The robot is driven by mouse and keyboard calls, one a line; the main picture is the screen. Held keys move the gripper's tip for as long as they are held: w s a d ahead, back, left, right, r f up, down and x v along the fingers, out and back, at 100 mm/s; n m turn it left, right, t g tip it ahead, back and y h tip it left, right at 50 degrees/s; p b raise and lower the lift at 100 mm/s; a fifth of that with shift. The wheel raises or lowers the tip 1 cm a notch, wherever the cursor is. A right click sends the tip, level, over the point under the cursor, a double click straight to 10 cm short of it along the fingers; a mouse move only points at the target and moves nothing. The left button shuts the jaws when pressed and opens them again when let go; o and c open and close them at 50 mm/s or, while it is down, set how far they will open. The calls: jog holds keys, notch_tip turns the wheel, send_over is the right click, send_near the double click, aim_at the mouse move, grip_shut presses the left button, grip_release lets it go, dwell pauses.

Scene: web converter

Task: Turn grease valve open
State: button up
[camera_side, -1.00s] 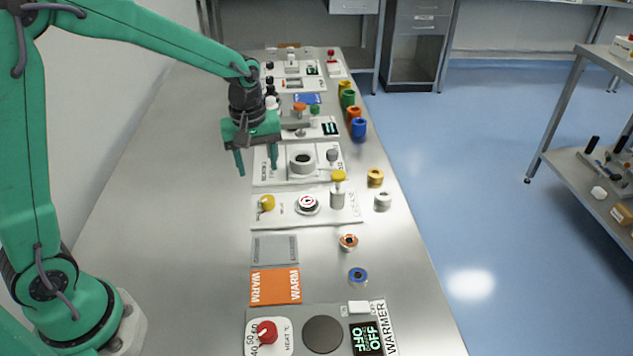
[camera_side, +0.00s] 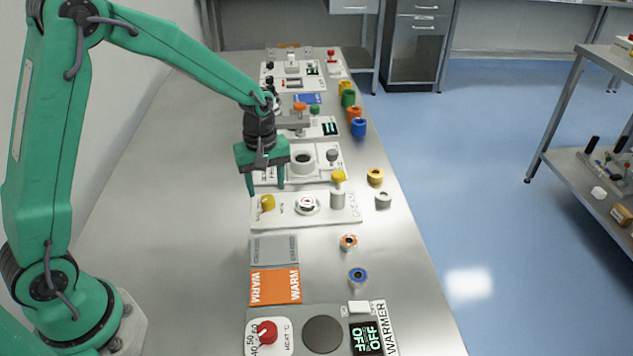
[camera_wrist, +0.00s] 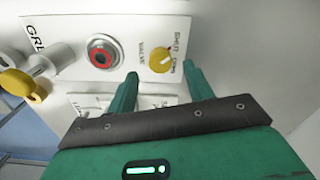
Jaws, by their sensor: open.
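The grease valve is a yellow knob (camera_side: 267,203) at the left end of the white grease panel (camera_side: 283,220). My gripper (camera_side: 267,190) is open and points down just above the knob in the side view. In the wrist view my gripper's fingertips (camera_wrist: 159,70) stand apart, one on each side of the knob's near edge. I cannot tell whether either finger touches it. Nothing is between the jaws.
On the same panel are a round port with a red centre (camera_side: 307,203) and a grey post with a yellow cap (camera_side: 338,185). Another white panel with a grey ring (camera_side: 302,161) lies behind. An orange WARM pad (camera_side: 275,287) lies in front. The bench on the left is clear.

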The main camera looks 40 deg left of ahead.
aim_at(268, 199)
jog(key=shift+f, duration=2.05)
jog(key=c, duration=1)
